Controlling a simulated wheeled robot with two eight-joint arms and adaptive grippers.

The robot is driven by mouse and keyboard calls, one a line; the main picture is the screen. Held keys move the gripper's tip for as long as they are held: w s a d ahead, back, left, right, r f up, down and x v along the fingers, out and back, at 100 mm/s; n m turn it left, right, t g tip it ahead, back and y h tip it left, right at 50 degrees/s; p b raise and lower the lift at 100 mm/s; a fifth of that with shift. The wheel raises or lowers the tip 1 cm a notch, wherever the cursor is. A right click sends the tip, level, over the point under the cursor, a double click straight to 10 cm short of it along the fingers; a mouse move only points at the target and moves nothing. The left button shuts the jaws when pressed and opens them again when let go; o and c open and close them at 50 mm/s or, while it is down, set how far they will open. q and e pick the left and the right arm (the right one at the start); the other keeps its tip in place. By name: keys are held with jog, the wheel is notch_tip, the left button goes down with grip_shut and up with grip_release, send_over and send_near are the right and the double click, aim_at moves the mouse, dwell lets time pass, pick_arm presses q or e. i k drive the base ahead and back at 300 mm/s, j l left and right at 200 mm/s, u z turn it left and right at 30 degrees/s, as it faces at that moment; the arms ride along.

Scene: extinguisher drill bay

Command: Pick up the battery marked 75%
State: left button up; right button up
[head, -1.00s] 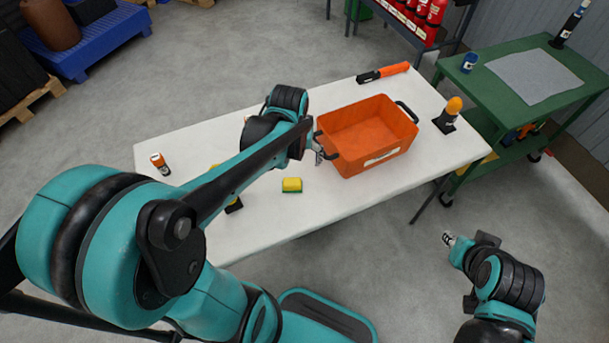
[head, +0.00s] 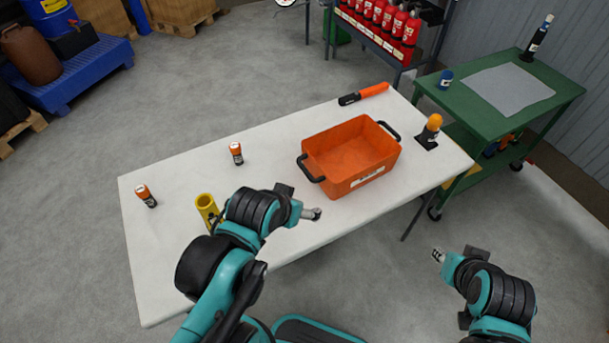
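Two small batteries with orange tops and dark bodies stand upright on the white table. One battery (head: 146,196) is near the left end. The other battery (head: 236,153) is farther back, left of the orange bin. Their markings are too small to read, so I cannot tell which says 75%. My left gripper (head: 313,214) is over the table's front part, in front of the bin and apart from both batteries. My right gripper (head: 437,256) is off the table, beyond its front right edge. Both fingertips are too small to judge; I see nothing held.
An orange bin (head: 325,165) with black handles stands on the white table (head: 180,262). A yellow tube (head: 208,210) stands left of my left arm. An orange-and-black tool (head: 364,94) lies behind the bin; an orange-topped object (head: 429,131) stands to its right. A green cart (head: 566,92) adjoins.

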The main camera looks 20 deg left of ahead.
aim_at(235, 147)
jog(key=u, duration=1.35)
jog(key=i+l, duration=0.25)
jog(key=l, duration=0.2)
jog(key=i+l+z, duration=0.1)
jog(key=i+l, duration=0.2)
jog(key=l, duration=0.15)
jog(key=i+l, duration=0.25)
jog(key=l, duration=0.2)
jog(key=l+z, duration=0.05)
